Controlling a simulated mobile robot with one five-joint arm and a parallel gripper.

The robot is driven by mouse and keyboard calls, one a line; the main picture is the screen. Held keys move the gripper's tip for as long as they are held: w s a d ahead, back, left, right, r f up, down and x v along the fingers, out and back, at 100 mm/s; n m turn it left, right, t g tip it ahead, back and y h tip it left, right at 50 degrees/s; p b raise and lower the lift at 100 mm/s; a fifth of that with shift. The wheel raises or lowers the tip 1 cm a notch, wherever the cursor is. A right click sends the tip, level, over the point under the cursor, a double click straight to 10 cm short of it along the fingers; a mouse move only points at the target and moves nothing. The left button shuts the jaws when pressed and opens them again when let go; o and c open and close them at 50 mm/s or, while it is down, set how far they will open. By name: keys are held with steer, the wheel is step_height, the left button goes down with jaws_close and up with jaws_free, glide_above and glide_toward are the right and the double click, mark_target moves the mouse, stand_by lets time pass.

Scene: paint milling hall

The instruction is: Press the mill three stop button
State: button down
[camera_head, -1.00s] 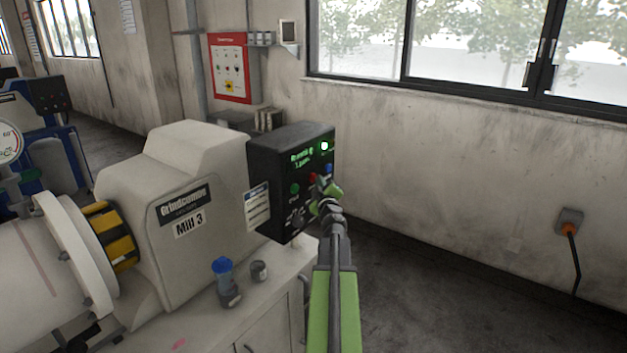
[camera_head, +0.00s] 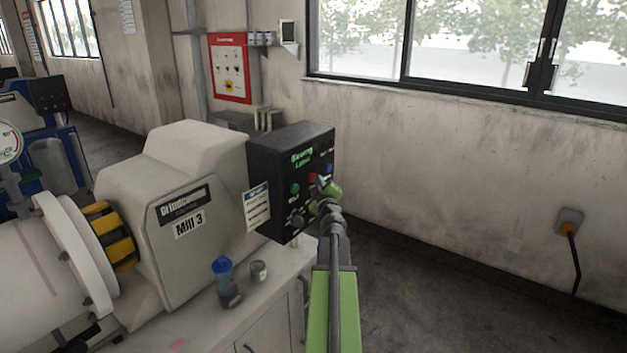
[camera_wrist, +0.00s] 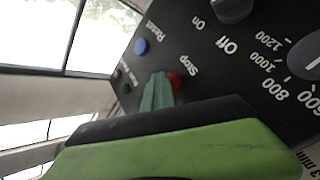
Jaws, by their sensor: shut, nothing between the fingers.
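The black control box (camera_head: 268,160) of Mill 3 (camera_head: 190,215) carries a green display, buttons and a knob. In the wrist view, the red stop button (camera_wrist: 176,80) sits beside the upside-down "Stop" label. My gripper (camera_wrist: 160,76) is shut, with its green fingertips at the red button and partly covering it. It looks to be in contact, but I cannot tell how deep the button is. In the head view, my gripper (camera_head: 324,184) is in front of the box's right side; the red button shows just above it. The lamp at the box's upper right is dark.
A blue reset button (camera_wrist: 142,46) is close to the fingers. A knob (camera_wrist: 234,8) and a speed dial (camera_wrist: 306,58) are on the same panel. A blue-capped bottle (camera_head: 224,280) and a small jar (camera_head: 259,271) stand on the bench. Floor to the right is clear.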

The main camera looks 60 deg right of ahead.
steer(key=shift+s, duration=0.65)
steer(key=s, duration=0.5)
steer(key=shift+s+a, duration=0.1)
stand_by(0.8)
